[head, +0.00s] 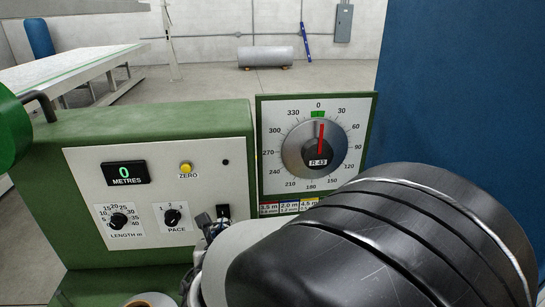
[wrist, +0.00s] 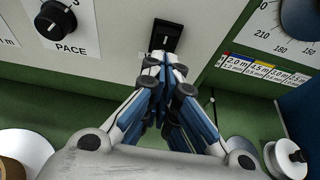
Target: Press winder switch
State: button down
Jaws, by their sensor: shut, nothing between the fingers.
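The winder switch is a small black rocker with a white mark, low on the white panel. It shows in the wrist view (wrist: 166,36) and, partly hidden by my gripper, in the head view (head: 223,211). My gripper (wrist: 162,64) is shut and empty, its fingertips just below the switch and overlapping its lower end in the picture. I cannot tell whether they touch it. In the head view my gripper (head: 206,223) is mostly hidden behind my arm.
The panel bears the PACE knob (head: 172,217), the LENGTH knob (head: 118,221), the yellow ZERO button (head: 186,168) and a display reading 0 (head: 126,172). A large dial (head: 315,150) stands right of the box. White spools (wrist: 287,158) sit near my gripper on the right.

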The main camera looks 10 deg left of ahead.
jog(key=shift+w+a+r, duration=0.15)
jog(key=shift+w+a, duration=0.05)
jog(key=shift+w, duration=0.65)
